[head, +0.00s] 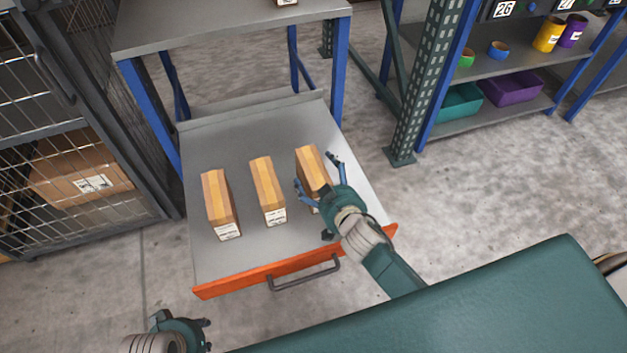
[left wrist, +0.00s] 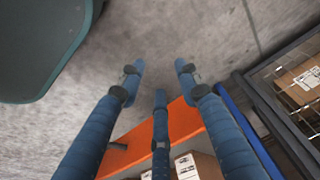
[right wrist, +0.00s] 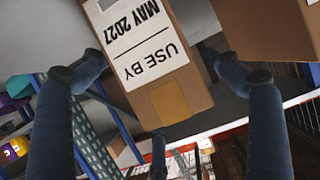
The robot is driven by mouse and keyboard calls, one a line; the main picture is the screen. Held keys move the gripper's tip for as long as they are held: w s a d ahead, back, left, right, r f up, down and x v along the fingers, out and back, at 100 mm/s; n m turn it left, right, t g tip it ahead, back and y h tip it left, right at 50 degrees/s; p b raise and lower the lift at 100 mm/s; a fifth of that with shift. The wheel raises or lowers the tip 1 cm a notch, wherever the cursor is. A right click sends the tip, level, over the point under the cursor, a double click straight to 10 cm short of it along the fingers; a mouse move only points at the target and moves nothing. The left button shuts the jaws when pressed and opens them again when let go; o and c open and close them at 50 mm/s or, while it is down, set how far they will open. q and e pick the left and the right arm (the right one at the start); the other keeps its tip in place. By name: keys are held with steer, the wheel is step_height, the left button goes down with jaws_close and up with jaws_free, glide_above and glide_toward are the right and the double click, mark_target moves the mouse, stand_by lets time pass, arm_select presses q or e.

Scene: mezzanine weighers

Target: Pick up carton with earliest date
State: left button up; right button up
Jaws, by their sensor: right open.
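Three tan cartons stand in a row in the pulled-out drawer (head: 260,135): a left carton (head: 218,200), a middle carton (head: 266,183) and a right carton (head: 309,163). Each of the left and middle ones has a white label at its near end, too small to read. My right gripper (head: 313,172) is open, with its fingers on either side of the right carton. In the right wrist view, the right carton (right wrist: 175,100) shows an upside-down label (right wrist: 140,38) reading "USE BY MAY 2027". My left gripper (left wrist: 158,70) is open and empty, low and left of the drawer.
The drawer has an orange front (head: 240,280) with a grey handle (head: 305,275). A grey table top (head: 220,25) on blue legs stands behind it. A wire cage (head: 75,130) stands left; a shelf with bins (head: 515,88) stands back right.

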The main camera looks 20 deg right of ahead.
steer(key=shift+x, duration=1.25)
steer(key=c, duration=1.6)
arm_select(q)
step_height(320, 180, up, 2)
steer(key=shift+r, duration=0.15)
arm_select(e)
steer(key=shift+c, duration=0.5)
steer(key=shift+r, duration=0.15)
